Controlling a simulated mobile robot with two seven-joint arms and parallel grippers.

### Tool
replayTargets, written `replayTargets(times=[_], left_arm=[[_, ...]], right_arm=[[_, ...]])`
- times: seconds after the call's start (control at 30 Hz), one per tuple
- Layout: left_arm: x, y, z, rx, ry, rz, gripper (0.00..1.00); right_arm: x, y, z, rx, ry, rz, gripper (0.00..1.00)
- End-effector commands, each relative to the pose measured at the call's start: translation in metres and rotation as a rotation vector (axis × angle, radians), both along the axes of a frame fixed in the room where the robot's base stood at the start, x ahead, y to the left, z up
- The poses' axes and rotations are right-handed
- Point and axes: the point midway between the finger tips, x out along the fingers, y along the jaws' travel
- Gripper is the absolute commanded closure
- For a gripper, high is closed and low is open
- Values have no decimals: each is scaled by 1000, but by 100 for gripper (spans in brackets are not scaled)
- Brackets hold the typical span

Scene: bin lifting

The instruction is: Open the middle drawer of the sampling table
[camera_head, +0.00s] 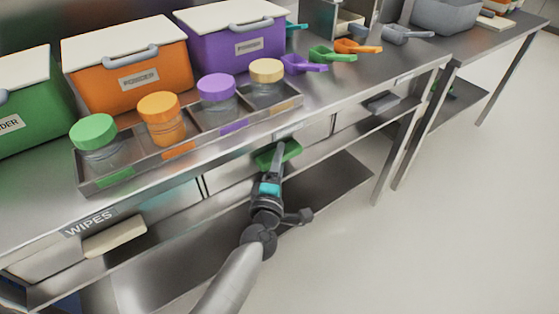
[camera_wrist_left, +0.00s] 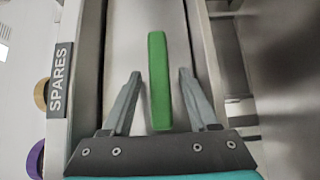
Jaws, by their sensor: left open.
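The sampling table (camera_head: 335,92) has a row of drawers under its steel top. The middle drawer (camera_head: 232,172) has a green handle (camera_head: 291,151) and looks shut. In the left wrist view, the handle (camera_wrist_left: 159,80) stands between the fingers of my left gripper (camera_wrist_left: 159,74), with a gap on each side. A "SPARES" label (camera_wrist_left: 60,79) is beside it. In the head view my left gripper (camera_head: 277,160) is at the drawer front and covers part of the handle. It is open. My right gripper is not in view.
The left drawer has a cream handle (camera_head: 115,239) and a "WIPES" label (camera_head: 89,224); the right one has a dark grey handle (camera_head: 382,102). A lower shelf (camera_head: 335,180) lies below. Bins, a tray (camera_head: 88,182) of jars and scoops stand on top. The floor (camera_head: 450,240) at right is clear.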

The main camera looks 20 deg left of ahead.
Motion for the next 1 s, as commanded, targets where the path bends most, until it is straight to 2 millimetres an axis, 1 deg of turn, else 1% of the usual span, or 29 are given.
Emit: replayTargets(times=[0.1,0.6,0.63,1.0], left_arm=[[0,0,0,0,0,0,41],[0,0,0,0,-1,0,97],[0,0,0,0,-1,0,100],[0,0,0,1,-1,0,100]], right_arm=[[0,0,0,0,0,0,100],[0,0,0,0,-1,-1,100],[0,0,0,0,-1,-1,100],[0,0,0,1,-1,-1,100]])
